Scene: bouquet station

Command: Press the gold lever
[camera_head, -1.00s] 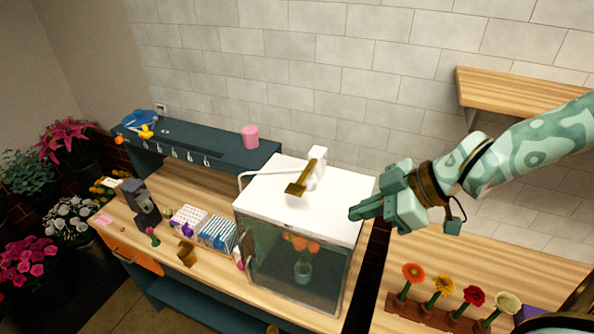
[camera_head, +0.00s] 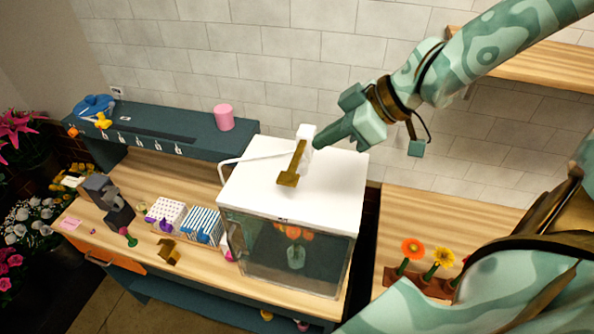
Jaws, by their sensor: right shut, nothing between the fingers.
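The gold lever (camera_head: 292,164) sticks out from a white bracket (camera_head: 304,135) on top of a box with a white lid (camera_head: 245,185) and clear walls. The lever slopes down toward the front, its wide flat end lowest. My right gripper (camera_head: 318,141) is shut and empty. Its fingertips are just right of the lever's upper end, beside the white bracket; I cannot tell whether they touch it. My left gripper is not in view; a patterned arm part of mine fills the lower right corner.
Inside the box is a vase with orange flowers (camera_head: 293,233). A pink cup (camera_head: 223,117) stands on the dark shelf behind left. Trays, a grey device (camera_head: 107,197) and a brown block (camera_head: 168,252) are on the bench. Potted flowers (camera_head: 412,250) stand at right. The lid's left part is clear.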

